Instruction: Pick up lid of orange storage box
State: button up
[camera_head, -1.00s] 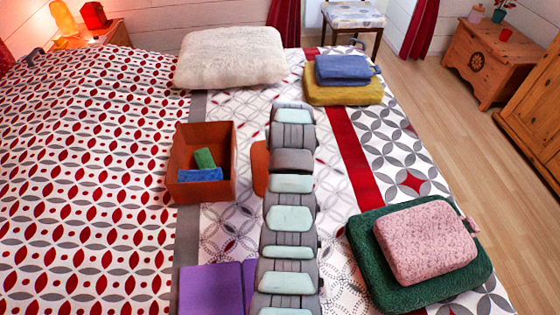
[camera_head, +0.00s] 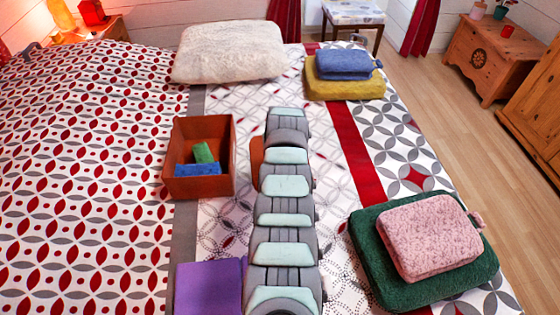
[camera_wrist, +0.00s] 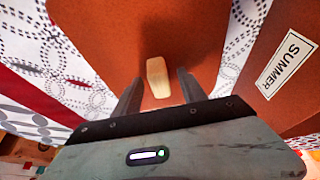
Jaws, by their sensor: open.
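The orange storage box (camera_head: 200,187) stands open on the bed with a green item (camera_head: 203,153) and a blue item (camera_head: 197,169) inside. Its lid (camera_head: 256,160) lies just right of the box, mostly hidden behind my arm in the head view. In the wrist view the lid (camera_wrist: 110,45) is a flat orange-brown panel with a pale wooden handle (camera_wrist: 158,78). My gripper (camera_wrist: 158,82) is open, with one dark finger on each side of the handle. I cannot tell whether the fingers touch it. The box wall shows at right with a "SUMMER" label (camera_wrist: 287,64).
A purple fabric item (camera_head: 210,288) lies in front of the box. A white cushion (camera_head: 229,53) lies behind. A pink cushion (camera_head: 428,237) on a green one (camera_head: 385,270) lies right. Blue (camera_head: 343,64) and yellow (camera_head: 345,88) cushions lie at the back right.

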jog(key=shift+w+f, duration=0.1)
jog(key=shift+f, duration=0.05)
grip_shut()
dwell(0.6)
